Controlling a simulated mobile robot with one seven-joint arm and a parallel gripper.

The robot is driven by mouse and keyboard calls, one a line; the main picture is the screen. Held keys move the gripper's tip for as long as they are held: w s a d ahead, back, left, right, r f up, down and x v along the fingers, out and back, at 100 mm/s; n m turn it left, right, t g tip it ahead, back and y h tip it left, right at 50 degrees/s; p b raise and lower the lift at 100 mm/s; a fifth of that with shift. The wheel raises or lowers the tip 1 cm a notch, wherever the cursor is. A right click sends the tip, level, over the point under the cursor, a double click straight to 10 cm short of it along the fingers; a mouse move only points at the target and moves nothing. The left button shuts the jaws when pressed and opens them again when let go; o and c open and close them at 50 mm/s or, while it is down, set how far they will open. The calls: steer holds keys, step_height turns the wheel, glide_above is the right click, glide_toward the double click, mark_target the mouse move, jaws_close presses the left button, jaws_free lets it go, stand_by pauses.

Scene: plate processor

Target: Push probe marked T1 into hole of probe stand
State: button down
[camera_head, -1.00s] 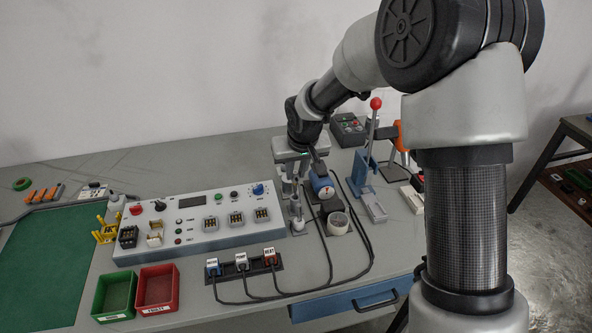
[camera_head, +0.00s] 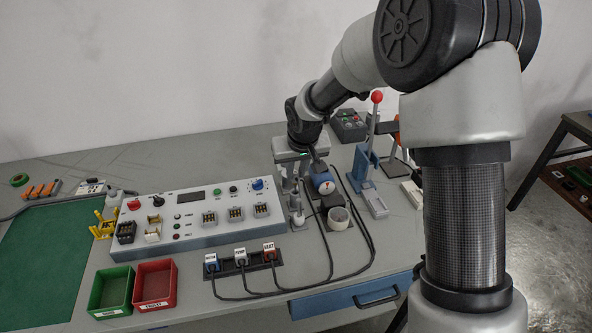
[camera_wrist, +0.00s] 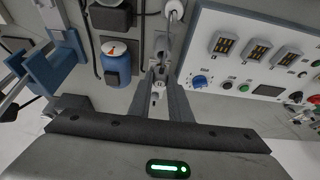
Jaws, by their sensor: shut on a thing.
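My gripper (camera_head: 294,190) points down behind the right end of the control box. In the wrist view its two fingers (camera_wrist: 161,76) are closed on a small pale part, which I take to be the probe (camera_wrist: 158,86). Its T1 marking cannot be read. A slim grey and white fitting, apparently the probe stand (camera_head: 297,217), is just below and in front of the fingers. It also seems to show beyond the fingertips in the wrist view (camera_wrist: 173,9). The fingers hide the hole, and I cannot tell whether the probe touches the stand.
The control box (camera_head: 190,222) is close on the left. Cables (camera_head: 352,268) run across the bench in front. Green and red bins sit at the front left.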

steer(key=shift+f+b, duration=1.05)
steer(key=shift+f, duration=0.3)
steer(key=c, duration=1.6)
jaws_free()
steer(key=shift+o, duration=0.2)
steer(key=p+v, duration=0.2)
steer(key=v, duration=1.5)
steer(key=s+d+r+m+h+p, duration=0.1)
steer(key=s+d+r+m+p, duration=0.1)
steer(key=s+d+r+p, duration=0.7)
steer(key=s+d+r, duration=0.3)
steer(key=s, duration=0.4)
steer(key=s+d+r+m+t, duration=0.1)
steer(key=s+d+r, duration=0.2)
steer(key=s, duration=0.5)
steer(key=shift+s+r, duration=0.2)
steer(key=shift+r, duration=0.25)
